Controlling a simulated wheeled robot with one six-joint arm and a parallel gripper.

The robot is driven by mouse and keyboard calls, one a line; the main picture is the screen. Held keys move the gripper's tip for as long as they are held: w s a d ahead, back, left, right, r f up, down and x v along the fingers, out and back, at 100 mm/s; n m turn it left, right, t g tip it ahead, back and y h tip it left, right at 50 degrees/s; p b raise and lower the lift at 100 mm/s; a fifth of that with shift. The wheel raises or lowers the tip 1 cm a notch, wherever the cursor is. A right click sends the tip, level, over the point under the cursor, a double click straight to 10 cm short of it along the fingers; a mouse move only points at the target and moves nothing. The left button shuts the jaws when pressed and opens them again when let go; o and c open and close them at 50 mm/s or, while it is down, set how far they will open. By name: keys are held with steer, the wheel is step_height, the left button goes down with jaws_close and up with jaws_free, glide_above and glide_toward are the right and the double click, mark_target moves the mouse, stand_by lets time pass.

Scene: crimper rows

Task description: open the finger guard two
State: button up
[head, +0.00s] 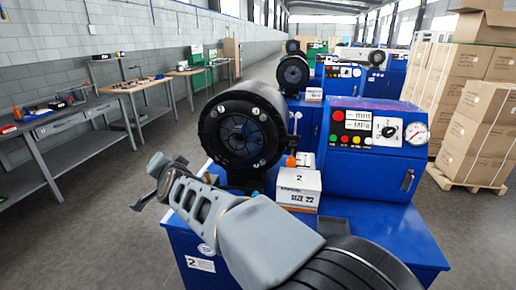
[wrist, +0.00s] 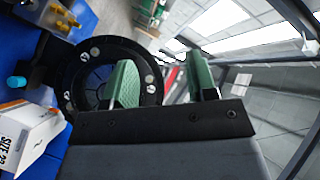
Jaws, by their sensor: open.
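The nearest blue crimper (head: 372,165), with a label reading 2, has a round black head (head: 215,125) facing me. A dark bluish disc, which looks like the finger guard (head: 240,135), covers the middle of the head; it appears closed. In the wrist view the black ring (wrist: 88,60) stands behind my gripper (wrist: 163,85), and one green finger overlaps its opening. My gripper (head: 158,168) is open and empty, to the lower left of the head in the head view. I cannot tell whether it touches the guard.
A white box marked SIZE 22 (head: 298,188) sits on the crimper right of the head; it also shows in the wrist view (wrist: 28,135). More crimpers (head: 340,75) stand behind. Benches (head: 75,125) line the left wall, cartons (head: 478,120) the right. The floor between is clear.

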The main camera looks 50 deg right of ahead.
steer(key=w+d+m+g+h+b, duration=0.1)
steer(key=d+m+g+h+b, duration=0.1)
steer(key=d+m+h, duration=0.7)
steer(key=m+g+h+b, duration=0.1)
steer(key=m+g+h, duration=0.4)
steer(key=m+g, duration=0.6)
glide_toward(258, 139)
steer(key=shift+m+t, duration=0.3)
steer(key=shift+m, duration=0.2)
steer(key=d, duration=0.3)
steer(key=d+p, duration=0.1)
steer(key=d, duration=0.2)
steer(key=w+d+p, duration=0.1)
steer(key=d, duration=0.2)
steer(key=shift+w+d+f, duration=0.1)
steer(key=shift+d+f, duration=0.05)
steer(key=shift+d, duration=0.2)
jaws_close()
